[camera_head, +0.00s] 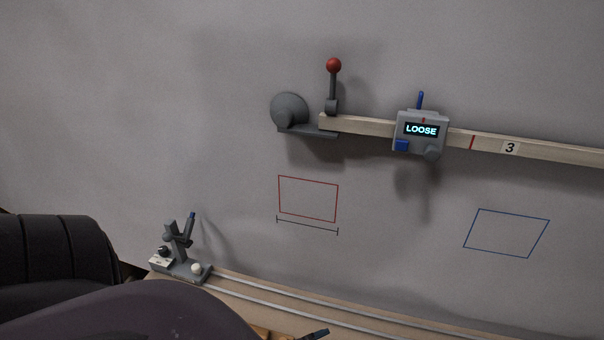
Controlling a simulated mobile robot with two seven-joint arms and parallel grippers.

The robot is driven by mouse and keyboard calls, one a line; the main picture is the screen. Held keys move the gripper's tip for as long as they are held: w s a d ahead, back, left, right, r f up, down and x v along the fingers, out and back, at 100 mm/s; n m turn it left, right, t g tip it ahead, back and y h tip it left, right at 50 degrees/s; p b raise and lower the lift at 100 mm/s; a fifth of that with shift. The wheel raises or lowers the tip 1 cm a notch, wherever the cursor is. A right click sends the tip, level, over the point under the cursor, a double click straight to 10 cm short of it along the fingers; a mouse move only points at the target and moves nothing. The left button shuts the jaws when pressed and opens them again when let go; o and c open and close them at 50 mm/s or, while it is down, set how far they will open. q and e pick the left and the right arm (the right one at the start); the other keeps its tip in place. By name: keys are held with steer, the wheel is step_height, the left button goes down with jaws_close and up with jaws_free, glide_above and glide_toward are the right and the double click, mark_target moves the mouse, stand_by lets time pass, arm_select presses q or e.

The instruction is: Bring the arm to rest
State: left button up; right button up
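I see no gripper fingers in the head view, so neither gripper can be placed or read. A long pale wooden bar (365,124) runs across the grey wall from a round grey mount (289,110) out past the right edge. A lever with a red ball knob (334,66) stands upright at the mount. A grey box (420,132) on the bar shows "LOOSE" on its display and has a blue button (401,146) and a blue pin on top.
A red outlined shape (308,199) and a blue one (506,233) are marked on the wall. Below, a wooden ledge (262,291) carries pale rails and a small grey fixture (180,250). A small dark-blue piece (315,334) is cut off at the bottom edge.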

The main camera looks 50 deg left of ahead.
arm_select(q)
steer(key=s+a+f+n+g+y, duration=0.1)
steer(key=s+a+f+n+g, duration=0.1)
steer(key=s+n, duration=0.2)
steer(key=shift+s+f, duration=0.2)
steer(key=shift+s, duration=0.4)
stand_by(0.4)
stand_by(0.5)
